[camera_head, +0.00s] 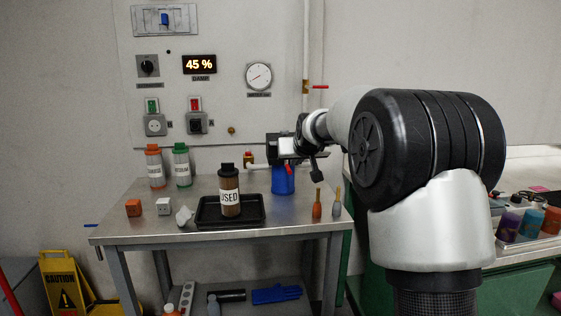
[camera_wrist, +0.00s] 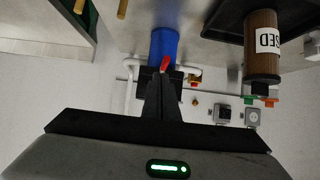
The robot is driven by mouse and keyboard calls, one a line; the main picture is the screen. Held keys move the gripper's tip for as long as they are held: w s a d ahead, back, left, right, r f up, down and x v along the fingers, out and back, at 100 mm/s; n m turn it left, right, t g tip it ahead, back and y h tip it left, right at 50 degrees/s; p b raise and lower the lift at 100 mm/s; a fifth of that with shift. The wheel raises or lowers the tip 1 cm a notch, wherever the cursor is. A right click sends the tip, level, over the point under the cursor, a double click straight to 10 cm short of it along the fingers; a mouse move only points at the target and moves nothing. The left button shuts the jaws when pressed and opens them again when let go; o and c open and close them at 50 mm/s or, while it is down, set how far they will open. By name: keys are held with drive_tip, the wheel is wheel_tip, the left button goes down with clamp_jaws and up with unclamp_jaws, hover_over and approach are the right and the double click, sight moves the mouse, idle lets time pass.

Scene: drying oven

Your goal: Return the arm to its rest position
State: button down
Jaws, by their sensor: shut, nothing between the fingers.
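My arm (camera_head: 425,140) reaches from the right over the steel table in the head view. My gripper (camera_head: 287,162) is above and beside the blue container (camera_head: 283,181). In the wrist view my gripper (camera_wrist: 163,88) has its dark fingers together with nothing between them, and the blue container (camera_wrist: 163,45) shows past the tips. A small red piece (camera_wrist: 165,63) shows at the fingertips; I cannot tell what it belongs to. A brown bottle labelled USED (camera_head: 230,197) stands upright in the black tray (camera_head: 204,221), apart from my gripper.
Two capped bottles, orange (camera_head: 154,168) and green (camera_head: 182,167), stand at the table's back left. Orange (camera_head: 133,208) and white (camera_head: 163,206) blocks lie in front. The wall panel's display (camera_head: 199,64) reads 45 %.

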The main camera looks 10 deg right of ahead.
drive_tip(key=s+a+r+g, duration=0.1)
drive_tip(key=s, duration=0.9)
drive_tip(key=s+a+r+g, duration=0.1)
drive_tip(key=s+r, duration=0.1)
drive_tip(key=s, duration=0.8)
drive_tip(key=s+f+g, duration=0.2)
drive_tip(key=s+f, duration=0.3)
drive_tip(key=s, duration=0.8)
drive_tip(key=s+f+g, duration=0.1)
drive_tip(key=s+f, duration=0.3)
drive_tip(key=s, duration=1)
wheel_tip(320, 180, up, 27)
drive_tip(key=p, duration=2.8)
drive_tip(key=shift+s+g, duration=0.3)
drive_tip(key=shift+s, duration=0.15)
drive_tip(key=shift+d, duration=0.1)
